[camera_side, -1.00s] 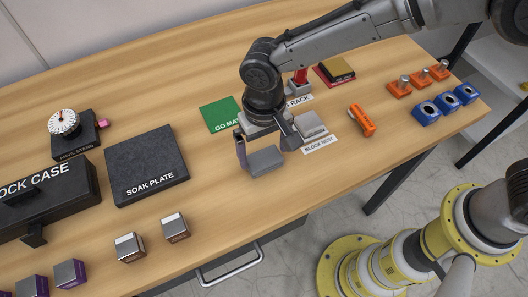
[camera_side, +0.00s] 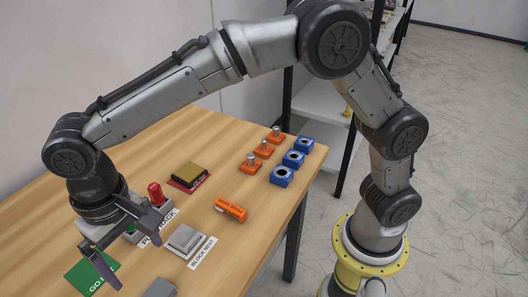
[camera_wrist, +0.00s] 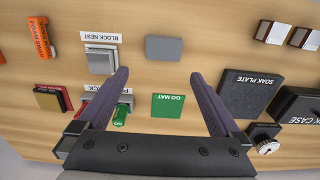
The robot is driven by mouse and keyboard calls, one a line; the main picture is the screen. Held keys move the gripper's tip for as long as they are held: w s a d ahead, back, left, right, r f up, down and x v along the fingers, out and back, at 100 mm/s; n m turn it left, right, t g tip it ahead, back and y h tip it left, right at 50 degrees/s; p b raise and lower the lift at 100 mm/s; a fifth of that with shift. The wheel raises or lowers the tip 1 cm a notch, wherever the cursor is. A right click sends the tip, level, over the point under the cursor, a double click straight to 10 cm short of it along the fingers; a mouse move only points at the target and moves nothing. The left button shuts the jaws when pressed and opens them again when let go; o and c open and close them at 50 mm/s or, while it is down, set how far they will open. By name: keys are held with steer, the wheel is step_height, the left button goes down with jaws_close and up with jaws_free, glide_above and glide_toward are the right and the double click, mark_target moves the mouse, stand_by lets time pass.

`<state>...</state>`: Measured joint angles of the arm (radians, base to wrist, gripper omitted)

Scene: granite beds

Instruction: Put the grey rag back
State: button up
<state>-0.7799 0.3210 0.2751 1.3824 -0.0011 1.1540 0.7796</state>
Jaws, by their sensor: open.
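A flat grey rectangular piece (camera_wrist: 164,48), the likeliest match for the grey rag, lies on the bare wood near the block nest (camera_wrist: 101,60). Its look is smooth and block-like, so I cannot confirm that it is cloth. In the side view the grey piece (camera_side: 160,288) is cut off by the bottom edge. The block nest (camera_side: 186,240) holds a lighter grey block. My gripper (camera_side: 135,250) is open and empty, raised above the table. In the wrist view my gripper (camera_wrist: 160,73) has its fingers wide apart, with the grey piece beyond the tips.
The green go mat (camera_wrist: 168,105) looks bare. A rack with a red-handled item (camera_side: 155,193) stands beside the nest. An orange foam-labelled tube (camera_side: 230,208), blue blocks (camera_side: 293,159) and a red mat (camera_side: 188,184) lie beyond. A dark soak plate (camera_wrist: 250,92) is on the other side.

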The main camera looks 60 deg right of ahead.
steer(key=s+d+r+t, duration=0.15)
steer(key=d+r, duration=0.35)
steer(key=d, duration=0.5)
steer(key=s+d+r+t, duration=0.15)
steer(key=d+r, duration=0.35)
steer(key=d, duration=0.5)
steer(key=s+d+f+t, duration=0.2)
steer(key=s+d+f, duration=0.1)
steer(key=s+d, duration=0.9)
steer(key=shift+s+d, duration=0.4)
steer(key=shift+s, duration=0.45)
